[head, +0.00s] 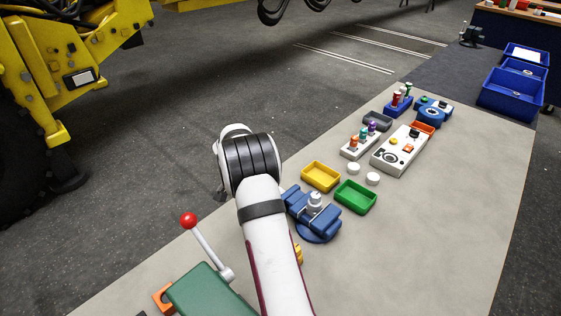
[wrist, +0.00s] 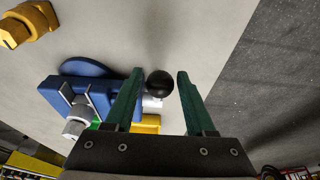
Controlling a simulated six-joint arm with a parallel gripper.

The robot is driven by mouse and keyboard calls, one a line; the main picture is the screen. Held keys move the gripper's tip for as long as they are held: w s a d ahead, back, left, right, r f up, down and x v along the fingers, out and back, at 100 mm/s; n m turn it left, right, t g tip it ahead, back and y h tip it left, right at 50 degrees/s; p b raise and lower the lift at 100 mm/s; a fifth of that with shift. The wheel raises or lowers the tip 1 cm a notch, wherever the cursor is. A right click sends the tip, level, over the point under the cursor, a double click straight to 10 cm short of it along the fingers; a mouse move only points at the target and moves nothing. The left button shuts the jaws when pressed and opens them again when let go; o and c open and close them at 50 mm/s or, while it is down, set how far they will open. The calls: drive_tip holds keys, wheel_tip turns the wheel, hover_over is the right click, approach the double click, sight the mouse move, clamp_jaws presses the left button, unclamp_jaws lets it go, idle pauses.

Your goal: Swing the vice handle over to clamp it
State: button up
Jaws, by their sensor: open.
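The blue vice (head: 325,222) stands on the bench just right of my forearm in the head view, with a pale metal fitting (head: 314,200) between its jaws. The vice (wrist: 100,92) and the fitting (wrist: 74,128) also show at the left of the wrist view. A black ball knob (wrist: 160,83), which looks like the vice handle's end, appears between my fingers with a gap on each side. Its depth relative to the fingertips is hard to tell. My gripper (wrist: 159,73) is open with dark green fingers. In the head view my arm hides the gripper and the knob.
A yellow tray (head: 320,163) and a green tray (head: 370,209) lie beyond the vice. A red-knobbed lever (head: 206,245) rises by a green block (head: 205,290) at front left. A control box (head: 384,162) stands farther back. The bench's right side is clear.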

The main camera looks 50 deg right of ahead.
drive_tip(key=c, duration=0.7)
drive_tip(key=shift+a+f, duration=0.3)
drive_tip(key=shift+f, duration=0.35)
drive_tip(key=shift+a+f, duration=0.25)
drive_tip(key=shift+f, duration=0.35)
drive_tip(key=shift+a+f, duration=0.1)
drive_tip(key=shift+f, duration=0.3)
drive_tip(key=o, duration=0.7)
